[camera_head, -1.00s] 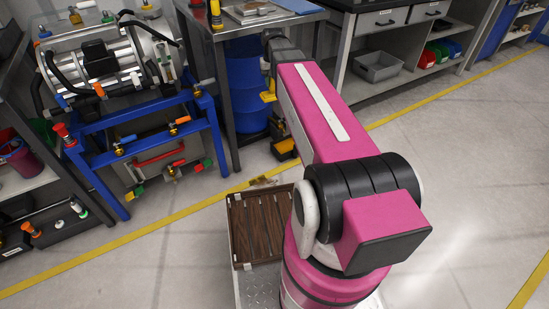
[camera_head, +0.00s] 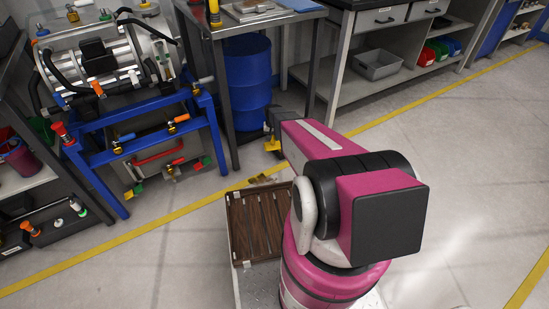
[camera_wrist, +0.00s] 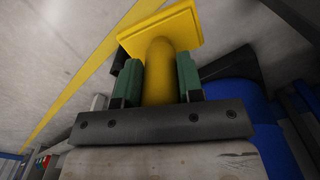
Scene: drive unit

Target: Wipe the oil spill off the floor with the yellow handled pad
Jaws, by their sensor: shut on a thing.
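The yellow handled pad (camera_wrist: 165,32) is in my gripper (camera_wrist: 160,80). In the wrist view the green-faced fingers are shut on its rounded handle, with the flat yellow plate beyond the fingertips. In the head view the pad (camera_head: 272,145) shows as a small yellow patch below my gripper (camera_head: 270,128), in front of the blue barrel. A small brownish patch (camera_head: 262,180), which looks like the oil spill, lies on the floor by the yellow line, just below the pad in the picture. I cannot tell the pad's height above the floor; no contact shows.
A blue barrel (camera_head: 248,85) stands under the metal table behind the gripper. A blue-framed machine (camera_head: 150,150) is at left. A brown slatted tray (camera_head: 258,225) lies beside my arm's base. A workbench with a grey bin (camera_head: 375,65) is at back right; floor at right is clear.

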